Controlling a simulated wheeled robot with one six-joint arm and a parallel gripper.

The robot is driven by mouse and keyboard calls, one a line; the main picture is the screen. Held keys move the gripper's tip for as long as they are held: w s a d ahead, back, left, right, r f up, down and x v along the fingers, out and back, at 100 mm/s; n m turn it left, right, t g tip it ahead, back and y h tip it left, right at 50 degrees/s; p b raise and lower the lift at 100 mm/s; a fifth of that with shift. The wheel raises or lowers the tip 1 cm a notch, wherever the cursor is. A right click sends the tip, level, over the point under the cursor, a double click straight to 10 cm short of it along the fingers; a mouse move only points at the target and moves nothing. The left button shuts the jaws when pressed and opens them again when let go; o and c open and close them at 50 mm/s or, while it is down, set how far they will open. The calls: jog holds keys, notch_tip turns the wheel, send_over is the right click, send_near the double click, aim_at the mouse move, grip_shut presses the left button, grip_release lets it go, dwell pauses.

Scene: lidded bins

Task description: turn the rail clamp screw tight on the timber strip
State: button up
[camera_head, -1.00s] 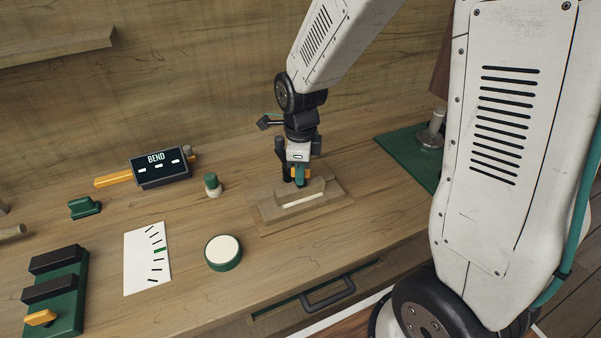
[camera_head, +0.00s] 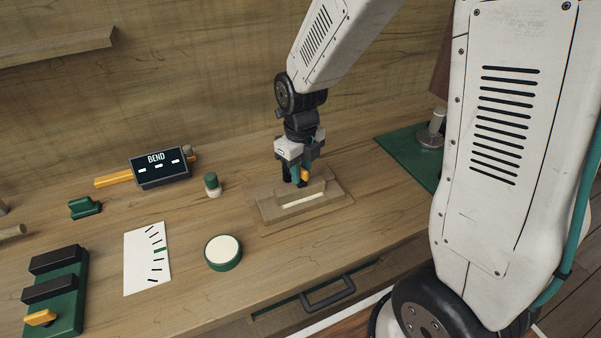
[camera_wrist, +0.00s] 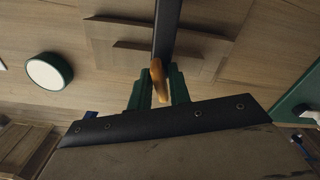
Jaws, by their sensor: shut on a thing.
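The timber strip (camera_head: 303,201) is a low raised piece with a pale front edge on a flat wooden board (camera_head: 268,211). It also shows beyond my fingers in the wrist view. The handle also shows in the head view (camera_head: 304,175), just above the strip's back edge. My gripper (camera_wrist: 159,90) is shut on the handle, a green finger on each side. The clamp's contact with the strip is hidden.
A white-topped green round piece (camera_head: 223,252) and a marked white card (camera_head: 147,258) lie to the left. A small green-capped peg (camera_head: 212,185) stands nearer the board. A dark display reading BEND (camera_head: 160,168) is at the back left. A green mat (camera_head: 405,150) lies right.

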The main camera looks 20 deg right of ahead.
jog(key=o, duration=0.6)
jog(key=shift+c, duration=0.2)
jog(key=shift+r, duration=2.5)
